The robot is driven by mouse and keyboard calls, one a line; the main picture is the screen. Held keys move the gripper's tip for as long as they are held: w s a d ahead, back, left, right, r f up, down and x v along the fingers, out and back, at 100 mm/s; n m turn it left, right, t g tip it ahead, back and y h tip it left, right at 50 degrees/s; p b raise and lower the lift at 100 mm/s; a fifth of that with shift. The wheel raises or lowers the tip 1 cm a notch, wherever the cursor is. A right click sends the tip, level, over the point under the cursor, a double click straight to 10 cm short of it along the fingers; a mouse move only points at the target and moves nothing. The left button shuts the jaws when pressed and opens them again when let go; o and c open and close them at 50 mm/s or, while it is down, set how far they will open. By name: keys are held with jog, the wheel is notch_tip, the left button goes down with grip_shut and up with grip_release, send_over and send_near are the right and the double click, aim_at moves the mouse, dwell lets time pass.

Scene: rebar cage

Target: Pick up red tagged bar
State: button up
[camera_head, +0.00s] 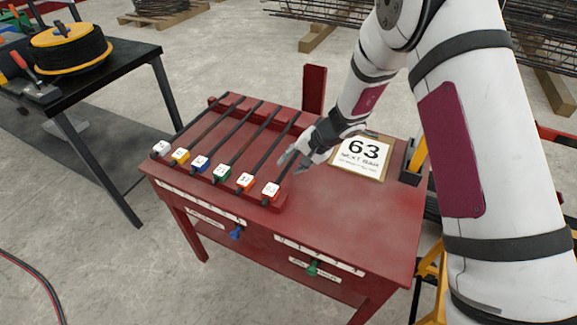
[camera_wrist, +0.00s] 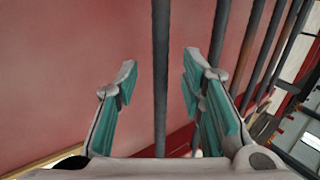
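Several dark bars lie side by side on the red table (camera_head: 350,218), each with a coloured tag at its near end. The rightmost bar's tag (camera_head: 270,190) looks red-orange with a white top face; its neighbour's tag (camera_head: 246,181) looks orange, and the two shades are close. My gripper (camera_head: 290,158) is over the rightmost bar (camera_head: 284,176), whose far part is hidden behind it. In the wrist view the fingers (camera_wrist: 160,64) are spread, with one dark bar (camera_wrist: 160,105) running between them and gaps on both sides. The tags are not visible there.
Other tags are green (camera_head: 221,173), blue (camera_head: 200,163), yellow (camera_head: 180,155) and white (camera_head: 161,148). A red post (camera_head: 314,90) rises behind the table. The table's right front is clear. A black table (camera_head: 120,72) stands left.

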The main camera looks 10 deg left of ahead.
grip_shut()
jog(key=shift+r, duration=0.1)
dwell(0.3)
